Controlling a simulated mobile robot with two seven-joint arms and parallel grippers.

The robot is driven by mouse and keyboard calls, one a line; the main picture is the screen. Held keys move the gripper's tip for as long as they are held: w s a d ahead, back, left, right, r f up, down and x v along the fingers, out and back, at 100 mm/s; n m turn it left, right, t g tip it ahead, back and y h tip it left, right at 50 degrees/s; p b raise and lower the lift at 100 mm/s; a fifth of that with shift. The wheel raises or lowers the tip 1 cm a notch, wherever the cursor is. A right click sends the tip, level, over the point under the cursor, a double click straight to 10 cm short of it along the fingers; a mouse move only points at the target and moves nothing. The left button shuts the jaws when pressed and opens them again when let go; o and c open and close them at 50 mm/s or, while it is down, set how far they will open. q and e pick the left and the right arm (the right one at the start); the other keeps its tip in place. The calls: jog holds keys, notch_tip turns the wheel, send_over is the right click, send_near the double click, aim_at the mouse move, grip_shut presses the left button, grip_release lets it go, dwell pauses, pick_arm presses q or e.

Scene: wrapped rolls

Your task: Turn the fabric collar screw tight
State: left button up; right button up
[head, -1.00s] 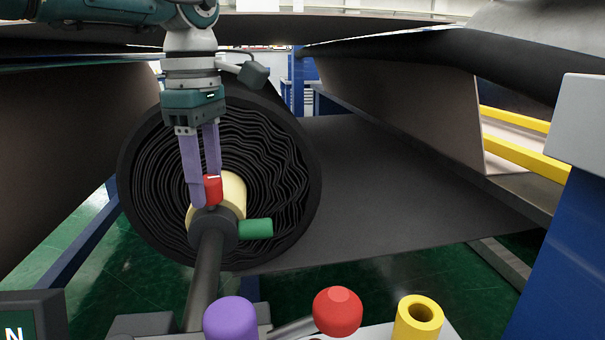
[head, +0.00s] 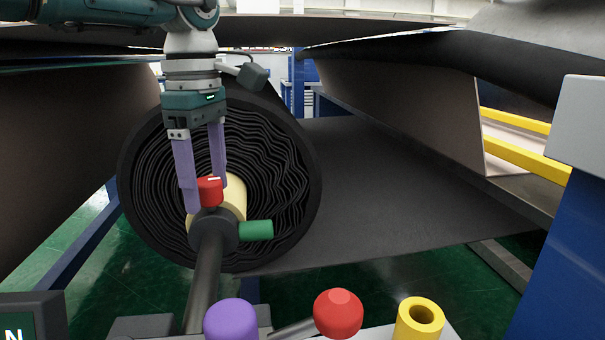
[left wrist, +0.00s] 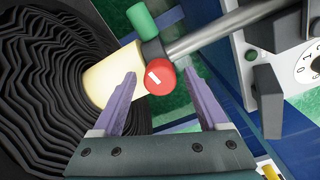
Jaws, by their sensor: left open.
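The fabric roll (head: 265,150) is black and wound in wavy layers around a cream core (head: 235,192). A dark collar (head: 213,232) sits on the shaft (head: 205,275) at the core's end. A red screw knob (head: 209,190) with a white mark stands on top of the collar, and a green knob (head: 256,230) sticks out to its right. My left gripper (head: 206,198) points down with its purple fingers apart, one on either side of the red knob. In the left wrist view the red knob (left wrist: 160,76) shows between the open fingers (left wrist: 160,82), with gaps visible. My right gripper is not in view.
Purple (head: 231,320), red (head: 338,312) and yellow (head: 418,318) knobs stand at the bottom front. Dark fabric (head: 400,190) spreads to the right of the roll. A blue post (head: 560,250) stands at the right. Green floor shows below.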

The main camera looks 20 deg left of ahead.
aim_at(206, 180)
pick_arm(q)
notch_tip(206, 180, up, 10)
jog(key=shift+f+p, duration=0.1)
jog(key=shift+p, duration=0.5)
